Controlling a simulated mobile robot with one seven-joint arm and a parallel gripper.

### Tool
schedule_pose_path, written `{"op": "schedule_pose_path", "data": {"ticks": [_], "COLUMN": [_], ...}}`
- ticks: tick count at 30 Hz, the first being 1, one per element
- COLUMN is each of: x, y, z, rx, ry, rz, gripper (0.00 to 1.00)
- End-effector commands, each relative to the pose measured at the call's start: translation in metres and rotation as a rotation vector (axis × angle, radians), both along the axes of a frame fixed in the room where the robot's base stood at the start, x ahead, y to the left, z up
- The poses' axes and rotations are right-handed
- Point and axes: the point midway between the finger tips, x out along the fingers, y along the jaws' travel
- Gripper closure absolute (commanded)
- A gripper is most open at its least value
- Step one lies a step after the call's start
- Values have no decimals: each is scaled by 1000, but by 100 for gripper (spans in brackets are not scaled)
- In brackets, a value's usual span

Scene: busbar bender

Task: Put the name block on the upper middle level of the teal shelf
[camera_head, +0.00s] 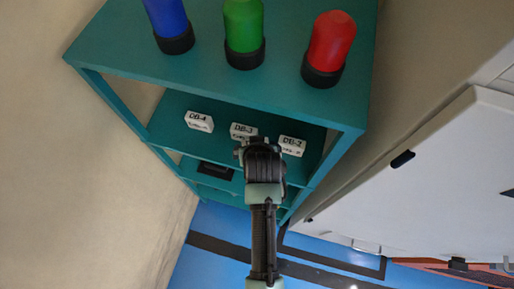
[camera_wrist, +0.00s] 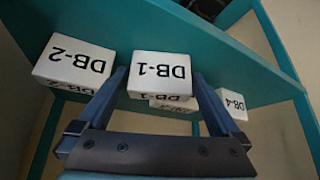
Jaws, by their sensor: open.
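The teal shelf (camera_head: 130,103) stands ahead in the head view. White name blocks DB-4 (camera_head: 198,121), DB-3 (camera_head: 243,130) and DB-2 (camera_head: 292,145) sit on the level below its top. In the upside-down wrist view, name block DB-1 (camera_wrist: 160,72) is between my fingers, with DB-2 (camera_wrist: 72,65) to its left, DB-3 (camera_wrist: 174,102) partly hidden behind it and DB-4 (camera_wrist: 232,103) to its right. My gripper (camera_wrist: 162,95), also in the head view (camera_head: 243,150), is open around DB-1. Contact between DB-1 and the shelf is unclear. My gripper hides DB-1 in the head view.
Blue (camera_head: 168,20), green (camera_head: 243,30) and red (camera_head: 330,45) lamps with black bases stand on the shelf top. A dark object (camera_head: 215,171) lies on a lower level. A white cabinet (camera_head: 430,180) is close on the right; a beige wall is on the left.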

Motion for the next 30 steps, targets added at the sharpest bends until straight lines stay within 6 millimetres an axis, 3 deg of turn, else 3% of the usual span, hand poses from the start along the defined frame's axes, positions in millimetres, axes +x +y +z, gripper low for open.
{"op": "schedule_pose_path", "data": {"ticks": [18,30], "x": [-52,-61], "y": [-5,-5], "z": [82,94], "rx": [1,0], "ry": [-2,1], "rz": [-1,-1], "gripper": [0,0]}}
